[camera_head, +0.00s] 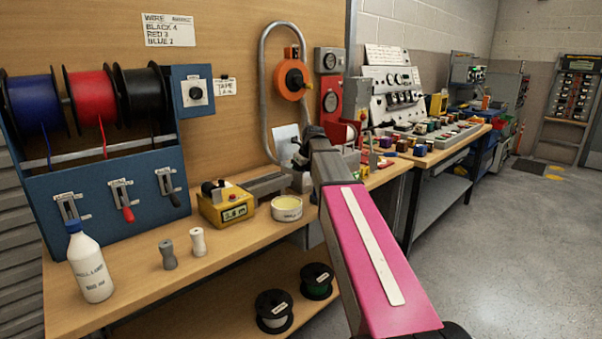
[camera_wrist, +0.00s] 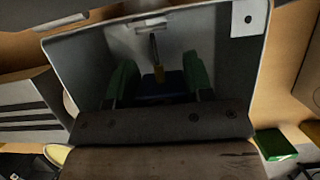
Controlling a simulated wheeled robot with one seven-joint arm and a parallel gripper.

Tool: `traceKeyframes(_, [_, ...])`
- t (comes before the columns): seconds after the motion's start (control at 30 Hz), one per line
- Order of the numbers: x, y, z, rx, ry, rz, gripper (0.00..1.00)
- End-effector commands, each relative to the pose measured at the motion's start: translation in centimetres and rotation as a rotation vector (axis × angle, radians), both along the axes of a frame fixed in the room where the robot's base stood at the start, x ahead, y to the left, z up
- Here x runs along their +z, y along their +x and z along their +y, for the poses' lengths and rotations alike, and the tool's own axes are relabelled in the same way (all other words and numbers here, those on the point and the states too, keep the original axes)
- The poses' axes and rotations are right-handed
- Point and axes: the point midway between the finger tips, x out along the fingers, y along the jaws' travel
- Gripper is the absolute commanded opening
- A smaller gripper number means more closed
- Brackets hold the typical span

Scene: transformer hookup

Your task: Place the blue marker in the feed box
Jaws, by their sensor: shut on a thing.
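In the wrist view, my gripper (camera_wrist: 158,88) shows as two green finger pads inside a dark, grey-rimmed recess. It is shut on a dark blue piece, which I take for the blue marker (camera_wrist: 178,86); a small yellow part shows beside it. The grey-walled housing (camera_wrist: 92,62) around them may be the feed box, but I cannot be sure. Whether the marker touches its floor is too dark to tell. In the head view, my gripper (camera_head: 300,152) is at the back of the bench, and the marker is hidden there.
The wooden bench (camera_head: 225,232) carries a yellow meter (camera_head: 227,205), a round tin (camera_head: 287,208), a white bottle (camera_head: 88,262) and two small spools. A blue wire rack (camera_head: 115,205) stands left. A large grey hose loop (camera_head: 265,90) rises behind my gripper.

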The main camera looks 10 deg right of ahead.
Motion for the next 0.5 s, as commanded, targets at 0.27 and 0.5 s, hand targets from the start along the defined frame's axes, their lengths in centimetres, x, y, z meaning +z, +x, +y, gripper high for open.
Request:
traceKeyframes(0.27, [-0.7, 0.0, 0.0, 0.0, -0.001, 0.001, 0.21])
traceKeyframes(0.5, [-1.2, 0.0, 0.0, 0.0, 0.0, 0.0, 0.21])
